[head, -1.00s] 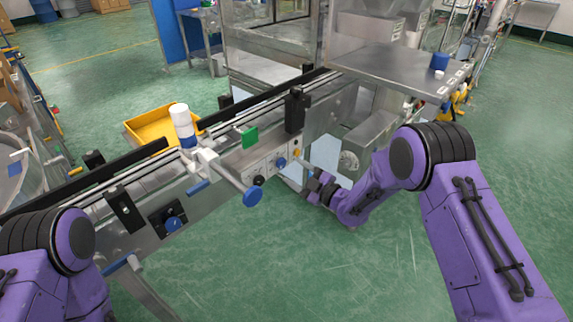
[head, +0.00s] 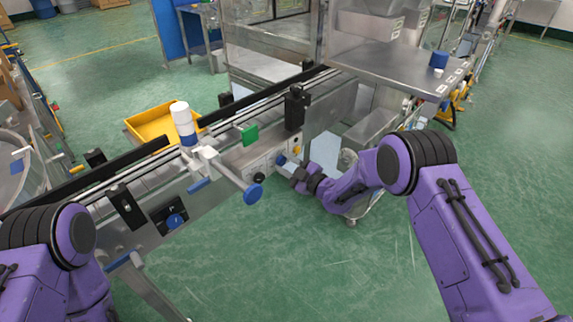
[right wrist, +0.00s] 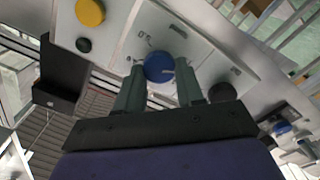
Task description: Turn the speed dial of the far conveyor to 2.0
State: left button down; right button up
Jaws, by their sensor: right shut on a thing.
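The blue speed dial (head: 280,159) sits on the light control panel on the side of the far conveyor. In the right wrist view the dial (right wrist: 159,67) shows between my two fingertips, with a light pointer mark too small to read. My right gripper (head: 286,164) reaches the panel from the right; its fingers (right wrist: 158,85) are shut on the dial. The dial's scale is partly hidden and its value cannot be read. My left arm shows at the lower left, but its gripper is out of view.
A yellow button (right wrist: 90,12) and a black knob (right wrist: 222,92) flank the dial. A blue-ended handle (head: 253,194) juts out left of my right gripper. Another blue dial (head: 174,221) is on a black box nearer me. A white bottle (head: 182,118) stands on the conveyor.

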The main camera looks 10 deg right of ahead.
jog(key=shift+m, duration=0.3)
jog(key=shift+f+m+b, duration=0.1)
jog(key=shift+m+b, duration=0.55)
jog(key=shift+m, duration=0.45)
jog(key=m, duration=0.2)
jog(key=shift+m+b, duration=0.4)
jog(key=m, duration=0.2)
jog(key=shift+w+d+m, duration=0.1)
jog(key=shift+m, duration=0.2)
jog(key=shift+m+b, duration=0.4)
jog(key=shift+m, duration=1.2)
jog(key=o, duration=1)
jog(key=shift+o, duration=0.2)
jog(key=shift+d, duration=0.1)
